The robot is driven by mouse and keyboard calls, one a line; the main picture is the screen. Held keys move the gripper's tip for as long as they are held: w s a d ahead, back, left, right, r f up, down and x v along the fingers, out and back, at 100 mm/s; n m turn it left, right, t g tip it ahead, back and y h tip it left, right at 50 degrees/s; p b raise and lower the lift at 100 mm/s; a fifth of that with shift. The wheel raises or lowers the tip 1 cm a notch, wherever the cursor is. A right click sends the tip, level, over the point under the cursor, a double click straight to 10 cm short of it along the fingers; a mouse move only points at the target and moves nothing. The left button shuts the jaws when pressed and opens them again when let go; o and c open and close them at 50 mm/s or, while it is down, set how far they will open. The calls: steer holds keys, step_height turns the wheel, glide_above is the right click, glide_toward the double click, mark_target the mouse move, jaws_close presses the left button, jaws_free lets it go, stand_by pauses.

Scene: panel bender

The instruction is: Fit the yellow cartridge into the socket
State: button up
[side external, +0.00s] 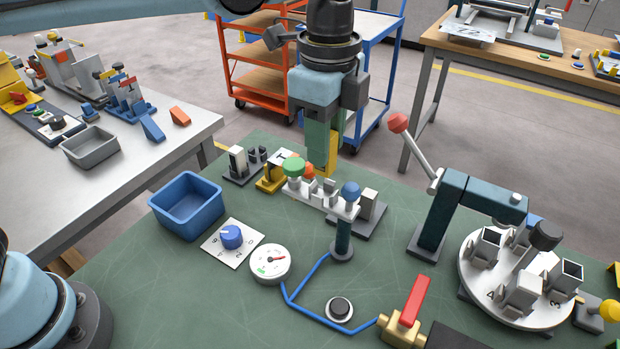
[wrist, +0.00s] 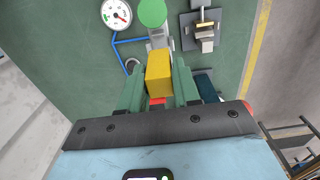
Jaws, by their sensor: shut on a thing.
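My gripper (side external: 325,165) points down above the green table, over the row of small fittings. It is shut on the yellow cartridge (side external: 332,157). In the wrist view the cartridge (wrist: 159,72) is a yellow block between my two green fingers (wrist: 159,88), its end sticking out past them. It is partly hidden by a finger in the side view. A fixture with a dark base and upright grey pieces (side external: 245,163) stands at the table's far left. A grey block on a dark base (side external: 370,204) stands right of my gripper. I cannot tell which fitting is the socket.
A column with a white bar (side external: 342,235), a green knob (side external: 293,167) and a blue knob (side external: 350,190) stand close by. A blue bin (side external: 187,206) is at left. A red-ball lever (side external: 398,123) and a round turntable (side external: 478,285) are at right.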

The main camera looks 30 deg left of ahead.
steer(key=shift+f, duration=2)
steer(key=shift+f, duration=0.75)
steer(key=o, duration=1)
steer(key=shift+o, duration=0.3)
steer(key=shift+o, duration=1.3)
steer(key=shift+r, duration=4.5)
